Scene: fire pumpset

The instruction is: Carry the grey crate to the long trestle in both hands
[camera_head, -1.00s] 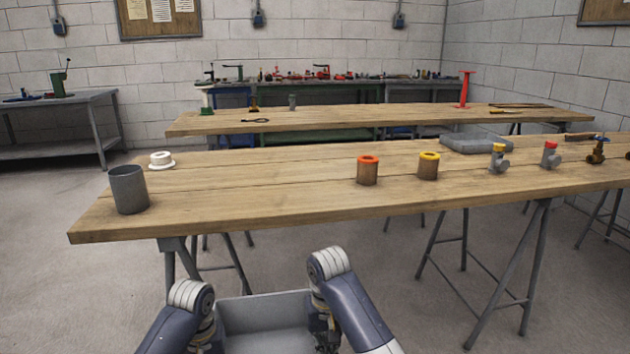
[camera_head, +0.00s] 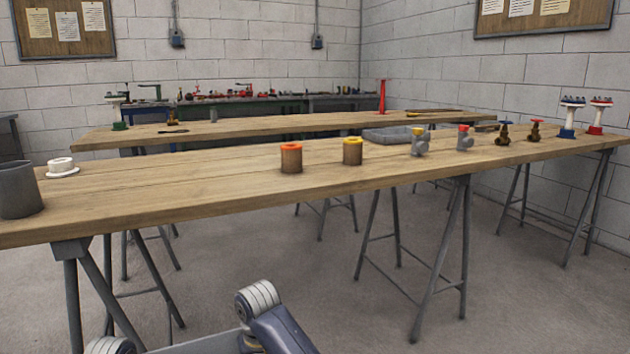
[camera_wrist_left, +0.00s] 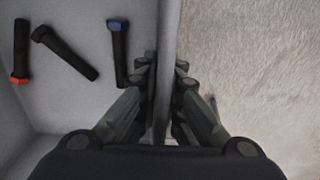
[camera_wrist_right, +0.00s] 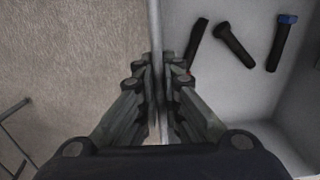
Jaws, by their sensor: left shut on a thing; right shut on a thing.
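The grey crate (camera_head: 205,345) shows only as a strip of rim at the bottom of the head view, between my arms. My left gripper (camera_wrist_left: 165,72) is shut on one crate wall (camera_wrist_left: 168,25), a finger on each side. My right gripper (camera_wrist_right: 158,72) is shut on another wall (camera_wrist_right: 155,25) in the same way. Inside lie a blue-marked bolt (camera_wrist_left: 119,50), a plain dark bolt (camera_wrist_left: 65,52) and a red-marked bolt (camera_wrist_left: 20,50). The long wooden trestle (camera_head: 220,195) stands ahead, its near edge beyond the crate; a second trestle (camera_head: 290,124) stands behind it.
The near trestle bears a grey pot (camera_head: 18,190), a white flanged ring (camera_head: 61,167), an orange-topped cylinder (camera_head: 291,158), a yellow-topped one (camera_head: 352,151), several valves and a grey tray (camera_head: 395,134). Its legs (camera_head: 450,260) reach down at the front. Bare top lies left of the orange-topped cylinder.

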